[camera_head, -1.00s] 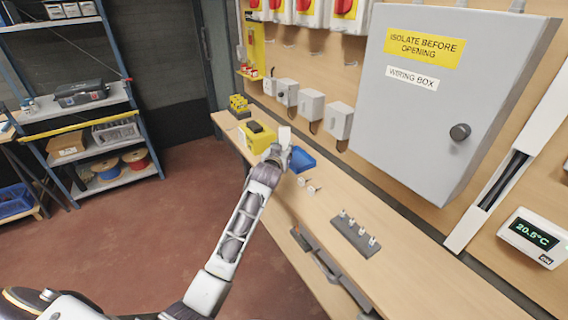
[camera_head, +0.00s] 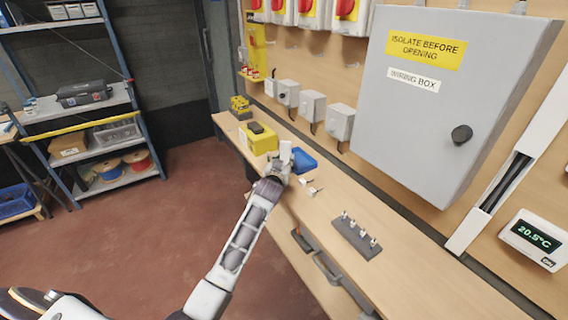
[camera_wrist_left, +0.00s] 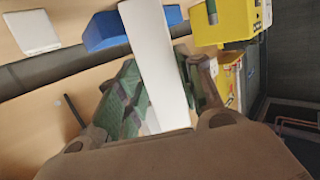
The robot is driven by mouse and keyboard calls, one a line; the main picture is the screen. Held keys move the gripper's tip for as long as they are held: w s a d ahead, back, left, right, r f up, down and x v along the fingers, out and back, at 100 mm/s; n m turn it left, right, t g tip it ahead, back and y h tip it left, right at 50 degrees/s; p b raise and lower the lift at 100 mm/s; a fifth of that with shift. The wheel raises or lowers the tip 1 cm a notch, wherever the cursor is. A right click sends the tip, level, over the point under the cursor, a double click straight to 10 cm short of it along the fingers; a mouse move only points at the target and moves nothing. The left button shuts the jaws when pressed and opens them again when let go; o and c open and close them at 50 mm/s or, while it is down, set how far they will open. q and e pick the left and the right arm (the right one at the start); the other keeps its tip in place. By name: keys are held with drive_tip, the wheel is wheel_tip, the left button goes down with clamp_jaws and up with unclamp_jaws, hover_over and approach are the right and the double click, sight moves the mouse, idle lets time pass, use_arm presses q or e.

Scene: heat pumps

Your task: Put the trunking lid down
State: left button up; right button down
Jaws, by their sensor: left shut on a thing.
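The trunking lid (camera_head: 285,150) is a short white strip. It stands roughly upright in my left gripper (camera_head: 278,166), which is shut on it above the far part of the bench. In the left wrist view the lid (camera_wrist_left: 154,50) runs up between the green-padded fingers of the gripper (camera_wrist_left: 165,92) and hides part of the bench behind it. I cannot tell whether its lower end touches anything. My right gripper is not in view.
On the wooden bench (camera_head: 350,200), a blue tray (camera_head: 303,160) is just right of the lid and a yellow box (camera_head: 258,139) to its left. Small white parts (camera_head: 313,190) and a grey rack (camera_head: 357,238) lie nearer. Open white trunking (camera_head: 490,201) runs along the wall.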

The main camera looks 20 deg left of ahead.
use_arm(q)
drive_tip(key=shift+f, duration=0.2)
drive_tip(key=o, duration=1)
drive_tip(key=shift+o, duration=0.2)
drive_tip(key=shift+s+r, duration=0.1)
drive_tip(key=shift+r, duration=0.05)
drive_tip(key=v, duration=1.1)
drive_tip(key=shift+s, duration=0.4)
